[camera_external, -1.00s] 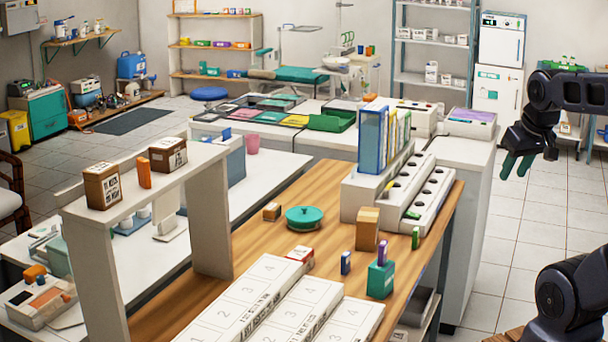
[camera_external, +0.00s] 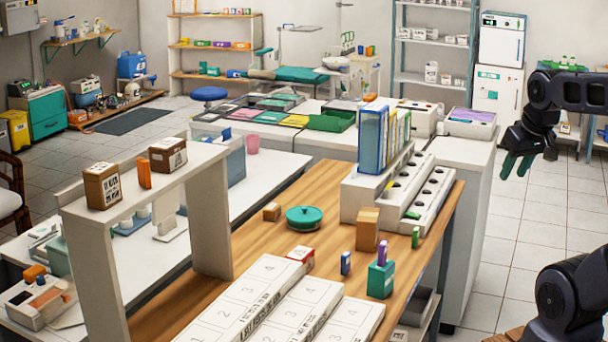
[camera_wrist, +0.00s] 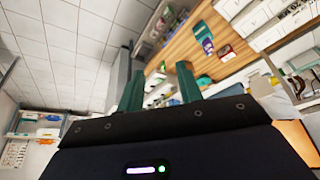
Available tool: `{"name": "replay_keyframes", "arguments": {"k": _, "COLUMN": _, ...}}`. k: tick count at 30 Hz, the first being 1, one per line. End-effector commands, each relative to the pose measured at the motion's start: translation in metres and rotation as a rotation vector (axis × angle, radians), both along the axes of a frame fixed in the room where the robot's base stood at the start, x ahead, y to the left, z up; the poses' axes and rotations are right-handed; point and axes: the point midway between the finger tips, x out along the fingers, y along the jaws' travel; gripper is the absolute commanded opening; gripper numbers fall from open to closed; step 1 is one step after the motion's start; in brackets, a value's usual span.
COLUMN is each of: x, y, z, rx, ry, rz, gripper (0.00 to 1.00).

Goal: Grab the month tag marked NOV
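Several small coloured blocks stand on the wooden bench (camera_external: 300,187): a blue one (camera_external: 346,263), a green one (camera_external: 416,238), and a purple one (camera_external: 381,250) at the top of a teal holder (camera_external: 380,281). No NOV marking is readable, so I cannot tell which is the tag. My gripper (camera_external: 517,165) hangs over the floor to the right of the bench, well apart from these blocks. In the wrist view my gripper (camera_wrist: 158,88) has its two green fingers spread with nothing between them. The teal holder also shows in that view (camera_wrist: 202,32).
A white slotted rack (camera_external: 432,195) with upright folders (camera_external: 373,140) stands at the bench's back right. A brown box (camera_external: 367,229), a teal lidded dish (camera_external: 305,218) and numbered white trays (camera_external: 245,295) occupy the bench. Open floor lies right of the bench.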

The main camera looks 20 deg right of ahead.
Motion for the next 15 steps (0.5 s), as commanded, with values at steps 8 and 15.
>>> {"name": "replay_keyframes", "arguments": {"k": 8, "x": 0.0, "y": 0.0, "z": 0.0, "rx": 0.0, "ry": 0.0, "rz": 0.0, "gripper": 0.4}}
{"name": "replay_keyframes", "arguments": {"k": 15, "x": 0.0037, "y": -0.0001, "z": -0.0001, "rx": 0.006, "ry": 0.002, "rz": -0.004, "gripper": 0.4}}
